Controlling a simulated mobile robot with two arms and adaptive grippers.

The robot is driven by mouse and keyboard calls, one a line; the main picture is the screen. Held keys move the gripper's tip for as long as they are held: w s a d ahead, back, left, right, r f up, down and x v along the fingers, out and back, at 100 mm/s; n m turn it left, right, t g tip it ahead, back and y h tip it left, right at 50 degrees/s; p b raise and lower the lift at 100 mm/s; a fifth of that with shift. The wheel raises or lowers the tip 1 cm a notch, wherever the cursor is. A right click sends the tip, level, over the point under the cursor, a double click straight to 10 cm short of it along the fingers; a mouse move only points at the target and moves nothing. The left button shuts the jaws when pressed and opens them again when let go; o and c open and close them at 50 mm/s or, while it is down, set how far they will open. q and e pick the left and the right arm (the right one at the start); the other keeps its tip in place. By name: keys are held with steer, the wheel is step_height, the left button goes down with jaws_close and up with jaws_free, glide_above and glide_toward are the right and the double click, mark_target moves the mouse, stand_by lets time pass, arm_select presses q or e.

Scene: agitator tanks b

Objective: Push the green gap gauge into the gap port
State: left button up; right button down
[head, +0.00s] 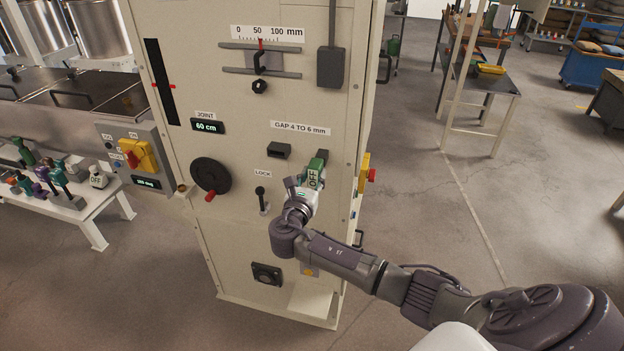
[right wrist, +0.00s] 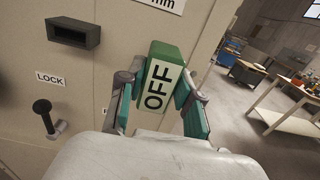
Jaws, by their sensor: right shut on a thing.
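My right gripper (head: 314,178) is shut on a green block with a white OFF label (right wrist: 165,70). In the right wrist view its two fingers (right wrist: 160,100) lie on either side of the block. I cannot tell whether this block is the green gap gauge, or whether it is loose or fixed to the cabinet. The gap port (head: 279,150) is a dark rectangular box under the label GAP 4 TO 6 mm. It also shows at the upper left of the right wrist view (right wrist: 73,33). The gripper is to the right of the port and apart from it. My left gripper is not in view.
The tall beige cabinet (head: 215,65) fills the middle. A LOCK lever (head: 261,196) and a black handwheel (head: 210,175) stick out left of my gripper. A red and yellow switch (head: 369,175) sits on the right side. A white bench (head: 95,205) with several tools stands left.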

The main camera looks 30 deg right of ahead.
steer(key=shift+b+x, duration=0.35)
steer(key=shift+x, duration=0.85)
steer(key=c, duration=0.7)
jaws_free()
